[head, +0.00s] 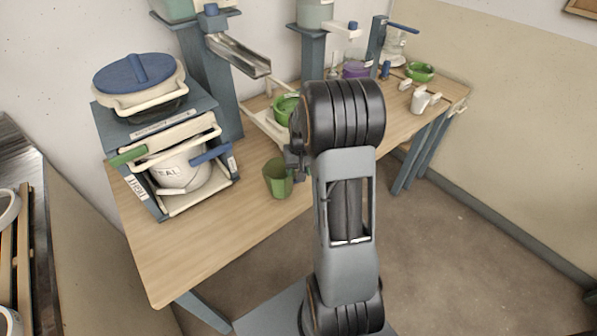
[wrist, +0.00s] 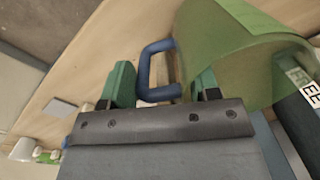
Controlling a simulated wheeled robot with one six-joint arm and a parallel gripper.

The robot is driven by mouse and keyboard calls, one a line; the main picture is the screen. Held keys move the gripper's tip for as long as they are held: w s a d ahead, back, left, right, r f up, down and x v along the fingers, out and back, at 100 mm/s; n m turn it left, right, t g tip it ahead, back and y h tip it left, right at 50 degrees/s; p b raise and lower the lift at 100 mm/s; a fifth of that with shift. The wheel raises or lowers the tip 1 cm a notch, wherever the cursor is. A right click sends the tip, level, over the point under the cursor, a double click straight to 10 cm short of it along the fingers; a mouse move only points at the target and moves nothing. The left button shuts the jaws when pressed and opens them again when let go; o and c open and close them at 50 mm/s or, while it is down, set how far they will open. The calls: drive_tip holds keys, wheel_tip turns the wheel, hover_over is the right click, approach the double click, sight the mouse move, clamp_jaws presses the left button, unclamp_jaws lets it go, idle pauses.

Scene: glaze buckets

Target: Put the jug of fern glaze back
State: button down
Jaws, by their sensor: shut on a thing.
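The green jug (head: 278,181) is near the table's front edge in the head view, roughly upright. I cannot tell whether its base touches the table. In the wrist view the jug (wrist: 225,45) fills the upper right, with its blue handle (wrist: 145,72) between the teal fingers of my gripper (wrist: 162,85). My gripper is shut on this handle. In the head view my gripper (head: 296,160) is mostly hidden behind my arm, to the right of the jug. No label on the jug is readable.
A blue-grey stand (head: 158,128) holds a white bucket marked TEAL (head: 180,175), with a blue-lidded pot (head: 138,82) on top. Behind the jug, a green bowl (head: 284,106) sits at a cream tray (head: 262,124). A metal chute (head: 238,55) overhangs. The table's front left (head: 190,245) is clear.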

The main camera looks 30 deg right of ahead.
drive_tip(key=shift+f, duration=0.3)
drive_tip(key=shift+f, duration=0.1)
drive_tip(key=shift+f, duration=0.15)
drive_tip(key=shift+c, duration=1.7)
unclamp_jaws()
